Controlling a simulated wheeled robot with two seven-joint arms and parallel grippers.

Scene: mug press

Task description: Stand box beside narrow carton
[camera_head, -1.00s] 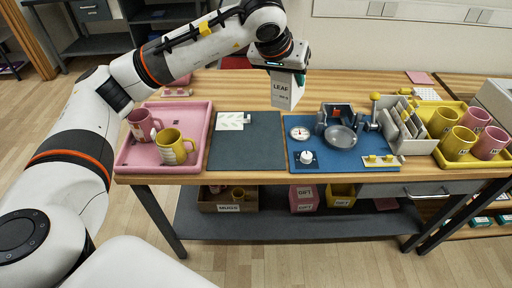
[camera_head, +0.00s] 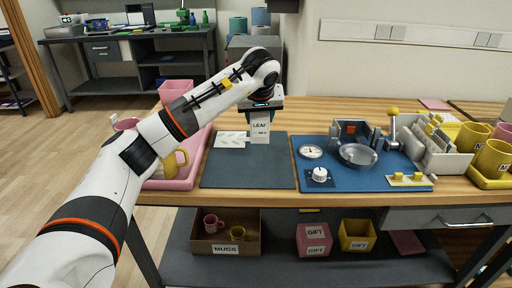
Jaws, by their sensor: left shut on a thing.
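A white box (camera_head: 260,133) marked "LEAF" is upright in my left gripper (camera_head: 261,108), at the back of the dark grey mat (camera_head: 247,170). The gripper points down and is shut on the box's upper part. The box's lower edge appears at or just above the surface; I cannot tell whether it touches. I cannot pick out a separate narrow carton; the gripper and arm hide part of the area behind. My right gripper is not in view.
A white patterned sheet (camera_head: 230,140) lies left of the box. A blue mat (camera_head: 340,181) with a press (camera_head: 358,154), a dial (camera_head: 311,152) and a knob block is to the right. A pink tray (camera_head: 185,182) with mugs is at left, partly behind my arm. The grey mat's front is clear.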

